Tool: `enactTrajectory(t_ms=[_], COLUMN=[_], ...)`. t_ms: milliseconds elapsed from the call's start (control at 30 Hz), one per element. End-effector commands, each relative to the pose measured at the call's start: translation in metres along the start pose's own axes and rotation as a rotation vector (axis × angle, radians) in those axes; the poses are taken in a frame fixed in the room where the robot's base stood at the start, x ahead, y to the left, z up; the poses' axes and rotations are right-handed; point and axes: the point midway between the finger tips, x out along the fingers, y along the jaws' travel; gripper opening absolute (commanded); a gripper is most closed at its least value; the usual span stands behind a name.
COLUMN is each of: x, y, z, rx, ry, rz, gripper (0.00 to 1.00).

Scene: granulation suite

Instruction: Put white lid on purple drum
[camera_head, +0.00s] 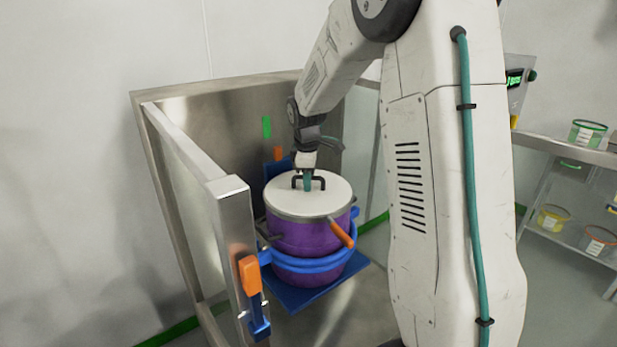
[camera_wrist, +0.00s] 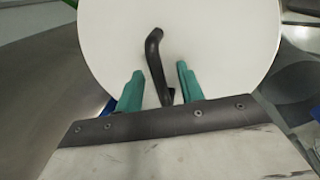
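The round white lid (camera_head: 325,200) lies flat on top of the purple drum (camera_head: 295,238), with no gap that I can see at its near rim. The lid fills most of the wrist view (camera_wrist: 235,40), its black handle (camera_wrist: 155,55) standing up in the middle. My gripper (camera_wrist: 160,82) is open. Its two green fingers stand on either side of the handle, with white lid visible between each finger and the handle. In the head view my gripper (camera_head: 308,180) reaches down to the handle from behind. The drum's far side is hidden.
The drum stands on a blue plate (camera_head: 300,295) within a blue ring (camera_head: 300,264), inside a steel-framed enclosure (camera_head: 225,90). An orange lever (camera_head: 341,233) sticks out at the drum's front. An orange latch (camera_head: 250,275) is on the left post. A shelf (camera_head: 555,145) with several tubs stands right.

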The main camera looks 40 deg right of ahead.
Motion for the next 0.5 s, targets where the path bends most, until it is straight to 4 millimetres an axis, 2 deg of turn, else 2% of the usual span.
enactTrajectory(t_ms=[267, 367, 500], x=[-0.002, -0.013, -0.037], y=[0.0, 0.001, 0.0], z=[0.0, 0.0, -0.001], rx=[0.0, 0.0, 0.0], ry=[0.0, 0.001, 0.002], rz=[0.0, 0.002, 0.003], gripper=[0.37, 0.37, 0.37])
